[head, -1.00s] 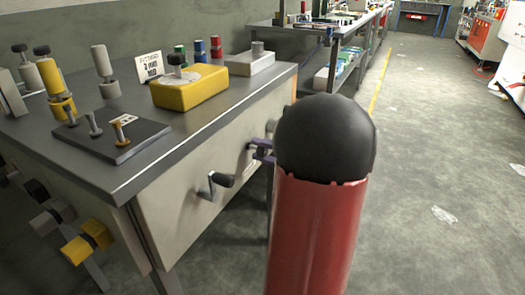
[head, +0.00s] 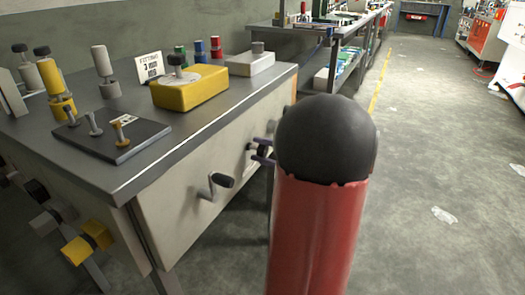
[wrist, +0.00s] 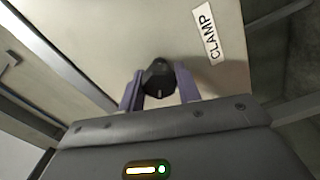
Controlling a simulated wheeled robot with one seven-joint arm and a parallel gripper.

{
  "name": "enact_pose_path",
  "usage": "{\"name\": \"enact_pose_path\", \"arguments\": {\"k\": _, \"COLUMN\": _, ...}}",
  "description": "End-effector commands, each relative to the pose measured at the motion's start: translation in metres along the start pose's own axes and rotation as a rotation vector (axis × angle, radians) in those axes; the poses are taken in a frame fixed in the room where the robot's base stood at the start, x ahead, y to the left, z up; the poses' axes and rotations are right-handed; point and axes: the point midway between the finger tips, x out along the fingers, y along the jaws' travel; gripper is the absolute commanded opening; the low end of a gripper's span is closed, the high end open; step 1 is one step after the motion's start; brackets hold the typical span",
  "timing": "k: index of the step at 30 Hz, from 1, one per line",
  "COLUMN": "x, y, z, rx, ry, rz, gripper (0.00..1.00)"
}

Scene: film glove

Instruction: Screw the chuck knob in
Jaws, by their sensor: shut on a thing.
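The black chuck knob (wrist: 158,76) sits on the pale front panel of the bench, beside a white label (wrist: 204,36) reading CLAMP. My gripper (wrist: 160,88) has its two purple fingers on either side of the knob, shut on it. The knob's mark line points down in the wrist view. In the head view my gripper (head: 263,152) shows only as small dark fingers at the panel's right end, partly hidden behind my red and black arm. How deep the knob sits in the panel is not visible.
A crank handle (head: 220,182) sticks out of the panel left of my gripper. The bench top (head: 145,175) carries a yellow block (head: 190,88), a dark plate with bolts (head: 110,135) and several posts. Yellow and grey knobs (head: 80,248) jut from the left side.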

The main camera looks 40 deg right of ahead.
Motion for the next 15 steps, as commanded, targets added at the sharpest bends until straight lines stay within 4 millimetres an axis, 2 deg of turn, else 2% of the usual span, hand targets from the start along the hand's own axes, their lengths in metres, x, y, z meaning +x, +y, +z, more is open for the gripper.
{"name": "enact_pose_path", "arguments": {"k": 4, "x": -0.0028, "y": -0.0039, "z": 0.0018, "rx": 0.006, "ry": -0.008, "rz": -0.006, "gripper": 0.11}}
{"name": "enact_pose_path", "arguments": {"k": 5, "x": -0.0028, "y": -0.0039, "z": 0.0018, "rx": 0.006, "ry": -0.008, "rz": -0.006, "gripper": 0.36}}
{"name": "enact_pose_path", "arguments": {"k": 9, "x": -0.0021, "y": -0.0028, "z": 0.0014, "rx": 0.004, "ry": -0.006, "rz": -0.004, "gripper": 0.54}}
{"name": "enact_pose_path", "arguments": {"k": 15, "x": -0.0011, "y": -0.0015, "z": 0.0007, "rx": 0.001, "ry": -0.003, "rz": -0.002, "gripper": 0.55}}
